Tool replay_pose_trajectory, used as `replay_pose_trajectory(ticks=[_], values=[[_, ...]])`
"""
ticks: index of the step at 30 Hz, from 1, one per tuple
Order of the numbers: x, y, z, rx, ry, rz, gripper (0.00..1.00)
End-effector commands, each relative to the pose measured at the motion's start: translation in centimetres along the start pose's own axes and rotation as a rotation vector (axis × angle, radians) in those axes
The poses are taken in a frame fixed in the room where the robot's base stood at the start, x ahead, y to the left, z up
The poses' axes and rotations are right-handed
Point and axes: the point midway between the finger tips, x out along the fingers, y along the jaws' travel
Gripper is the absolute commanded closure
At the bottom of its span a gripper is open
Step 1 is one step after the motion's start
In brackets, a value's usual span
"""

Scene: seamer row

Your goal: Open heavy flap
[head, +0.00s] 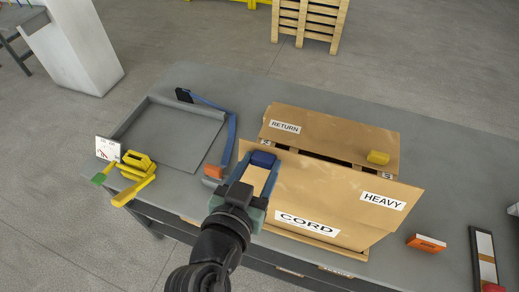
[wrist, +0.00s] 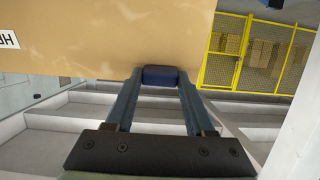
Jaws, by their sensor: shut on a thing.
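A cardboard box stands on the grey table with a CORD label (head: 307,224) on its front. Its HEAVY flap (head: 330,185) is raised at a slant along the near side and shows as a tan panel in the wrist view (wrist: 110,40). A blue tab (head: 263,159) sits at the flap's upper left; it also shows in the wrist view (wrist: 160,75). My gripper (head: 262,169) is shut on this blue tab, its fingers on either side. A narrow dark gap shows between the flaps.
An orange block (head: 426,242) and a framed panel (head: 485,258) lie at right. A wooden pallet stack (head: 310,20) stands beyond the table.

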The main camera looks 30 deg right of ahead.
Motion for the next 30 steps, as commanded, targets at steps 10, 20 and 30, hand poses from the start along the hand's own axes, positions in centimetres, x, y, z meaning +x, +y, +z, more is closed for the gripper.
replay_pose_trajectory(ticks=[10,20,30], values=[[0.01,-0.05,0.59,-0.002,-0.014,0.000,1.00],[0.02,-0.03,0.70,-0.003,-0.017,0.001,1.00],[0.03,-0.02,0.49,-0.003,-0.011,0.001,0.15]])
